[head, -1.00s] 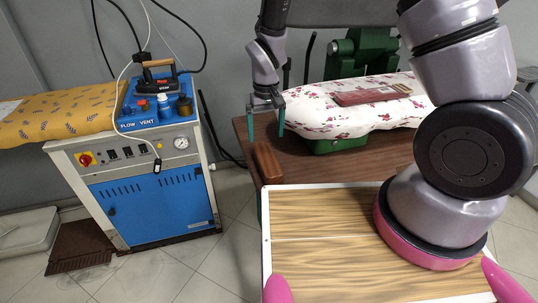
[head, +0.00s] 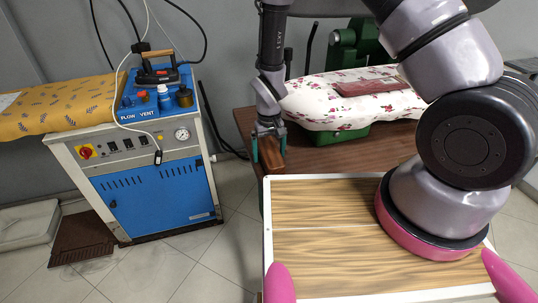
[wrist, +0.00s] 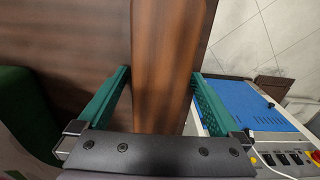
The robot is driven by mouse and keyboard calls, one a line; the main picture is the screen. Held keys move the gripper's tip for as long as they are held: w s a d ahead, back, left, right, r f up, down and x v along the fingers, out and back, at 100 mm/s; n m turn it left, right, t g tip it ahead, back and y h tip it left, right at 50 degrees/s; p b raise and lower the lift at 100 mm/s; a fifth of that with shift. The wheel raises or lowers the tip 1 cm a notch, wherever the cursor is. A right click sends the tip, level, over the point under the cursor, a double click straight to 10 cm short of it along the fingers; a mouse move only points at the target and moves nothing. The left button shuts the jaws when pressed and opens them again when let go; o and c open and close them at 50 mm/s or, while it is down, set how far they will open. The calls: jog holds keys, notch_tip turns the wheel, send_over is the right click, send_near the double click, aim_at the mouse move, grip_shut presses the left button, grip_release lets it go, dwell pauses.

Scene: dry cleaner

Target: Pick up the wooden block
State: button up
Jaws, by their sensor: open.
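The wooden block (head: 270,153) is brown and stands near the left edge of the dark wooden table (head: 340,158). In the wrist view the block (wrist: 160,70) shows large, lying lengthwise between the two green fingers. My gripper (head: 268,142) is open with one finger on each side of the block. In the wrist view the gripper (wrist: 160,75) has a gap between each finger and the block, wider on the left. The fingers partly hide the block in the head view.
A flowered ironing form (head: 350,98) with a dark red item (head: 370,87) on it stands behind on the table. A blue and white steam unit (head: 150,170) stands to the left, apart from the table, with an iron (head: 157,72) on top.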

aim_at(269, 149)
grip_shut()
jog(key=shift+r, duration=0.1)
notch_tip(269, 149, up, 10)
jog(key=shift+f, duration=0.1)
jog(key=c, duration=0.5)
grip_release()
jog(key=c, duration=0.6)
